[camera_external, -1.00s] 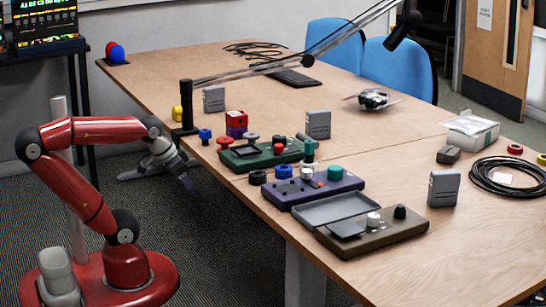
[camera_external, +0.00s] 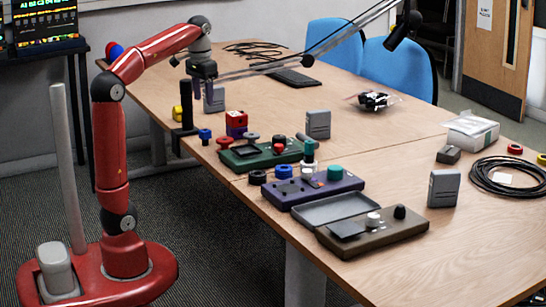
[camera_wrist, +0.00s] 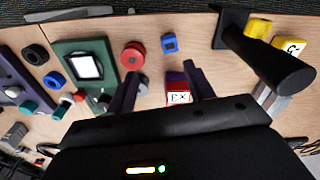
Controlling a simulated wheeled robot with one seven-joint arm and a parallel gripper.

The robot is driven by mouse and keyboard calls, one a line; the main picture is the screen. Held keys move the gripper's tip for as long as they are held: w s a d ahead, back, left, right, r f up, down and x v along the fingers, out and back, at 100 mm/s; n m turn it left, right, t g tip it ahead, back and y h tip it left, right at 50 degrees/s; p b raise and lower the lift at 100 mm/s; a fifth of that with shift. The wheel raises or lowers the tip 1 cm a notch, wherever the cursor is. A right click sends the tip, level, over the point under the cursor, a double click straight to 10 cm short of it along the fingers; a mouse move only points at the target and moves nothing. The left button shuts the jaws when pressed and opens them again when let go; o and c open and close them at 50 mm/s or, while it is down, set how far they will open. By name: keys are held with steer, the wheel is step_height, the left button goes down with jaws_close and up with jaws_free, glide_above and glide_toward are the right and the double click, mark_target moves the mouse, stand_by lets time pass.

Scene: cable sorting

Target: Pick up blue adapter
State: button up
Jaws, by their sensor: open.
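A small blue piece (camera_external: 205,134), likely the blue adapter, stands near the table's left edge, beside a black post. My gripper (camera_external: 207,84) is raised above the table near the post, pointing down. In the wrist view its two dark fingers (camera_wrist: 164,70) are apart, with nothing held between them.
A black post (camera_external: 186,105) rises close to the blue piece. A red block (camera_external: 236,119) and a red round knob (camera_wrist: 132,55) are nearby. Green (camera_external: 262,153), purple (camera_external: 312,190) and brown (camera_external: 372,230) units line the table. A lamp arm (camera_external: 335,45) crosses above.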

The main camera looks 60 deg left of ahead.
mark_target(205, 130)
steer(key=shift+g, duration=0.4)
steer(key=f, duration=0.1)
steer(key=a+f, duration=0.1)
steer(key=f, duration=0.1)
steer(key=w+a+f, duration=0.1)
steer(key=f, duration=0.1)
steer(key=shift+w, duration=0.1)
step_height(205, 130, down, 8)
steer(key=shift+f+b, duration=0.2)
steer(key=shift+b, duration=0.25)
steer(key=shift+c, duration=0.3)
steer(key=c, duration=1)
